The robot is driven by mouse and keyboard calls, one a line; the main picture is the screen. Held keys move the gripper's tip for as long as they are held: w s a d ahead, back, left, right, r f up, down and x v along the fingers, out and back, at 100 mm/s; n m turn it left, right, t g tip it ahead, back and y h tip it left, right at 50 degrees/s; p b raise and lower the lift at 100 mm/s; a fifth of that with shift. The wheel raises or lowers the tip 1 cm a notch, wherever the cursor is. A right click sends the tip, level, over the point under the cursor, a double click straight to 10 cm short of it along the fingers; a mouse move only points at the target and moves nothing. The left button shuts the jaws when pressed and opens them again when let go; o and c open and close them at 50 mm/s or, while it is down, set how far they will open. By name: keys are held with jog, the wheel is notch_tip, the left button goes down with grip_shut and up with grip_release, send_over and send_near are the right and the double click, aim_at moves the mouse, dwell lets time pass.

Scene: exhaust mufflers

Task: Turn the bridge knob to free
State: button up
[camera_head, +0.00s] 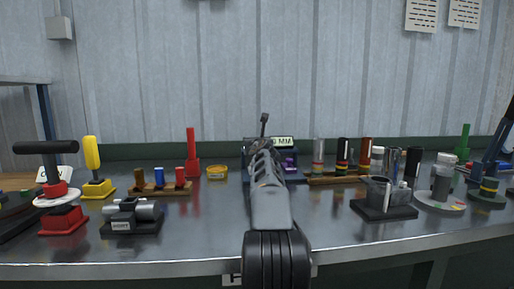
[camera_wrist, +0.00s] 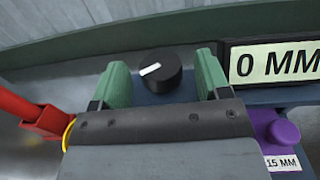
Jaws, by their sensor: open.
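A round black knob (camera_wrist: 165,72) with a white pointer line sits on a dark blue housing (camera_wrist: 270,95) in the wrist view. The pointer mark slants, lower at left and higher at right. My gripper (camera_wrist: 162,64) is open, with one green finger on each side of the knob; gaps show on both sides. Whether the fingertips reach the knob's depth I cannot tell. A display reading "0 MM" (camera_wrist: 276,62) is right of the knob. In the head view my arm hides the knob and most of the housing; its purple part (camera_head: 289,160) shows at right.
A purple knob (camera_wrist: 284,135) labelled "15 MM" is right of my gripper. A red stand (camera_wrist: 42,120) and a yellow ring (camera_wrist: 68,134) are at left. In the head view, peg racks (camera_head: 160,188) and cups (camera_head: 384,200) flank my arm on the metal bench (camera_head: 200,235).

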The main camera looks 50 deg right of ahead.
jog(key=b+v, duration=0.2)
jog(key=v, duration=1.1)
jog(key=shift+b, duration=0.35)
jog(key=shift+s+a, duration=0.1)
